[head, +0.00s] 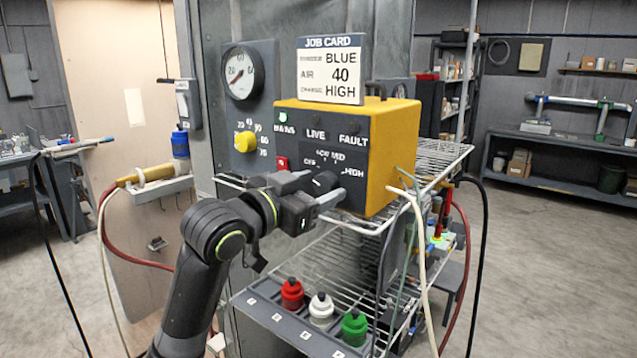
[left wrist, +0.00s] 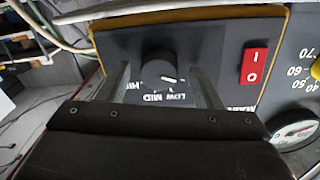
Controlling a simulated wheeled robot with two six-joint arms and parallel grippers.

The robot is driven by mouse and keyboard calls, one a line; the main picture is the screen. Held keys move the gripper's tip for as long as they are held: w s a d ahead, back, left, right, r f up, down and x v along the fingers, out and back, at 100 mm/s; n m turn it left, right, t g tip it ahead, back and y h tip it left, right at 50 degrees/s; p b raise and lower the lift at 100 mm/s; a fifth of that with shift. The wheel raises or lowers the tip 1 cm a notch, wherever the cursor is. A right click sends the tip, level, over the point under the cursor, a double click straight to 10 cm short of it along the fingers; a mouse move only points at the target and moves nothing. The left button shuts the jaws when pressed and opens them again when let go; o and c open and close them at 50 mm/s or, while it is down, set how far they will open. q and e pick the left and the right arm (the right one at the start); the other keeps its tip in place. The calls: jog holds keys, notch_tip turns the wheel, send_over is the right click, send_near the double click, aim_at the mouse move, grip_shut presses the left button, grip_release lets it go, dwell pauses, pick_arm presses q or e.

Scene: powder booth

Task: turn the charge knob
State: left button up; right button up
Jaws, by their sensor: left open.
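The charge knob (head: 323,182) is a dark round knob on the front of the yellow control box (head: 392,145). It also shows in the left wrist view (left wrist: 155,64), with a short white pointer mark near the LOW side of its scale, away from HIGH. My left gripper (head: 318,188) is open in front of the panel. Its two fingers stand on either side of the knob in the left wrist view (left wrist: 162,82), with gaps visible. Part of the scale is hidden by the gripper. The job card (head: 332,70) on the box reads BLUE, AIR 40, CHARGE HIGH. My right gripper is not in view.
A wire rack (head: 437,156) carries the box. Below, a grey holder (head: 262,312) has red, white and green cups. Hoses hang at the right.

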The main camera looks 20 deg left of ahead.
pick_arm(q)
jog(key=shift+w+d, duration=0.15)
jog(key=shift+w, duration=0.2)
jog(key=c, duration=1)
